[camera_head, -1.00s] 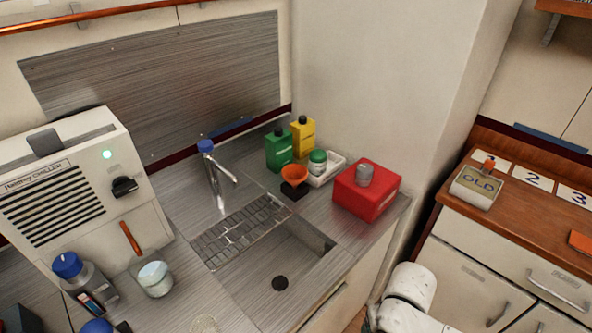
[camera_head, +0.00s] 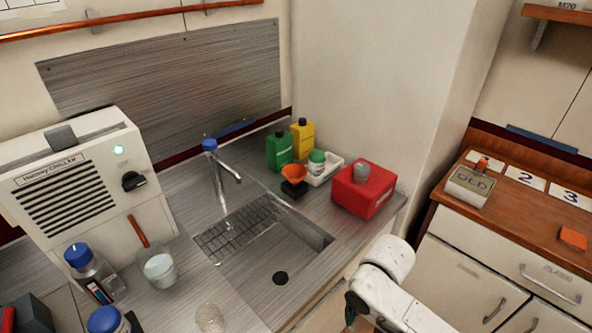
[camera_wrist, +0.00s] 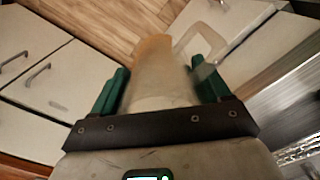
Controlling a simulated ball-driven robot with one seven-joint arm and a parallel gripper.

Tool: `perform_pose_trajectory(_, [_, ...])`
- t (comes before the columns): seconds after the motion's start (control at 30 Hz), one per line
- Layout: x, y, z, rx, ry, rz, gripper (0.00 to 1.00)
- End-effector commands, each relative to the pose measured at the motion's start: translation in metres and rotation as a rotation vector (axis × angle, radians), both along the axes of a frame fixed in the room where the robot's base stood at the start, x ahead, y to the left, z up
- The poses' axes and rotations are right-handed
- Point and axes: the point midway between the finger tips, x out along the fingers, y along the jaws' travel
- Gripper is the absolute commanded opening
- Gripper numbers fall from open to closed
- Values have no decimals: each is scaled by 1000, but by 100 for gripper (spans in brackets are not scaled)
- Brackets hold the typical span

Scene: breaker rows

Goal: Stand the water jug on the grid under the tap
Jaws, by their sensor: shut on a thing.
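In the wrist view the green fingers of my gripper (camera_wrist: 160,68) are closed on both sides of a translucent jug (camera_wrist: 158,90) with a loop handle at its upper right. Its far end looks orange-brown, and its contents are unclear. The tap (camera_head: 220,172), silver with a blue top, stands behind the sink. The wire grid (camera_head: 238,228) lies below the tap, on the left of the sink, with nothing standing on it.
A chiller (camera_head: 85,190) stands left of the sink, with a glass beaker (camera_head: 159,269) and blue-capped bottles (camera_head: 92,274) before it.

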Motion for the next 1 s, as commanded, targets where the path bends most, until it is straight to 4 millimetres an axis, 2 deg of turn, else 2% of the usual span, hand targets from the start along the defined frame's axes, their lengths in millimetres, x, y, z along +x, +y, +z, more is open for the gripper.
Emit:
perform_pose_trajectory(0.03, [3, 6, 2, 5, 3, 2, 45])
perform_pose_trajectory(0.17, [6, 4, 5, 8, 7, -7, 45])
perform_pose_trajectory(0.6, [-43, -30, -31, 3, 4, -53, 45])
perform_pose_trajectory(1.0, [-51, -34, -37, -1, 0, -52, 45])
